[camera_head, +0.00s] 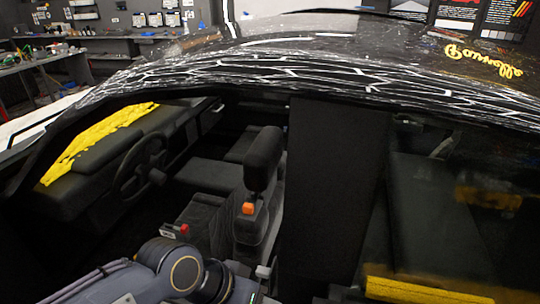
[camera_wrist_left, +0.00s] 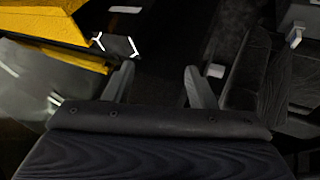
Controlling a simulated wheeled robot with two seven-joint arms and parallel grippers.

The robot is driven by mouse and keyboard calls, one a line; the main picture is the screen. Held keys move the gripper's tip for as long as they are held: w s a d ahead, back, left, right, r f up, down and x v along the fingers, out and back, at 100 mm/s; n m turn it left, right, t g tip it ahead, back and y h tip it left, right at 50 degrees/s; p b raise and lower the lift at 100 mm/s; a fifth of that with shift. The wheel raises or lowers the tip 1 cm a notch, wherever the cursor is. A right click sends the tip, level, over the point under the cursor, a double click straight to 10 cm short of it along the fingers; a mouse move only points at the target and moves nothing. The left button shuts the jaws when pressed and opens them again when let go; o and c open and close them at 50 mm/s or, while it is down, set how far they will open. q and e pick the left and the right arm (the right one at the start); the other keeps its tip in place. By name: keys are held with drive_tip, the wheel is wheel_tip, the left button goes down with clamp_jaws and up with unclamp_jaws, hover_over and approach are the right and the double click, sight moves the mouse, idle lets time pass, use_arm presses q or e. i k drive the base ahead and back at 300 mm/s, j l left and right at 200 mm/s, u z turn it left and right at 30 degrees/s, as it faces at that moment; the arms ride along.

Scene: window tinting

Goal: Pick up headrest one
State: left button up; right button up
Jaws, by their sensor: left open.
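A black headrest (camera_head: 263,158) stands upright on top of a dark front seat (camera_head: 258,226) inside the car, in the middle of the head view. It is the only headrest I can make out clearly. My left arm comes in at the bottom of the head view, below and left of the headrest; its fingertips are hard to make out there. In the left wrist view my left gripper (camera_wrist_left: 159,68) has its two grey fingers apart with nothing between them. I cannot pick out the headrest in that view. My right gripper is not in view.
The car roof (camera_head: 330,65) with white line patterns hangs above the opening. A dark upright pillar (camera_head: 330,190) stands right of the headrest. A steering wheel (camera_head: 140,168) and yellow-topped dashboard (camera_head: 95,140) are at left. A yellow strip (camera_head: 425,290) lies at lower right.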

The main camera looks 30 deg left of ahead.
sight(260, 163)
drive_tip(key=k+j, duration=0.1)
drive_tip(key=j, duration=0.5)
drive_tip(key=k+j+u, duration=0.15)
drive_tip(key=j, duration=1.2)
drive_tip(key=u, duration=0.05)
